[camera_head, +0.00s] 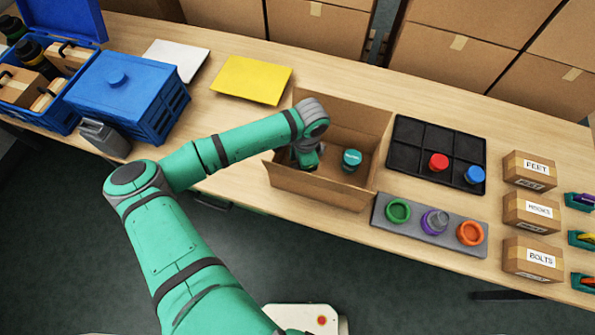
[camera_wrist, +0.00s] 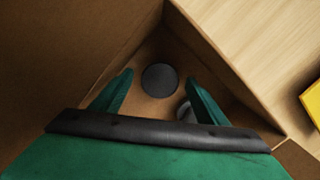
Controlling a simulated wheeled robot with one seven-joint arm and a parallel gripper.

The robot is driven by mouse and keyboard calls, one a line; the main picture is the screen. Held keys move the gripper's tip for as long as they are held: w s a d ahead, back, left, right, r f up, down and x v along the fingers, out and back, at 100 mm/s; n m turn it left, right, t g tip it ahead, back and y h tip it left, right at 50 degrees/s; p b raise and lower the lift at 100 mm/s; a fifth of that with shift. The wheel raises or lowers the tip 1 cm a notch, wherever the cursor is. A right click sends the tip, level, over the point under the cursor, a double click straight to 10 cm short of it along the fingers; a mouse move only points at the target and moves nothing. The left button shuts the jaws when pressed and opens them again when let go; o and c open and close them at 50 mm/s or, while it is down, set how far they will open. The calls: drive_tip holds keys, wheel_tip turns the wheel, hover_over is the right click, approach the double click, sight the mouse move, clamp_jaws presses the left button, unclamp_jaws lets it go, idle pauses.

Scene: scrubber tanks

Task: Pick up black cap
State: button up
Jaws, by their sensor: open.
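The black cap (camera_wrist: 160,78) is a dark round disc lying on the floor of the open cardboard box (camera_head: 318,188), near one corner in the wrist view. In the head view my arm hides the cap. My gripper (camera_wrist: 159,74) is open, pointing down into the box, with its two green fingers on either side of the cap in the picture; no contact shows. In the head view my gripper (camera_head: 308,157) is inside the left part of the box. A grey round thing (camera_wrist: 184,111) is partly hidden behind the right finger.
A teal-lidded jar (camera_head: 351,160) stands in the box, right of my gripper. The box walls are close around it. A black tray (camera_head: 437,145) with red and blue caps and a grey holder (camera_head: 418,222) with rings stand to the right. A yellow sheet (camera_head: 251,80) lies behind, left.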

drive_tip(key=shift+c, duration=0.6)
drive_tip(key=c, duration=1)
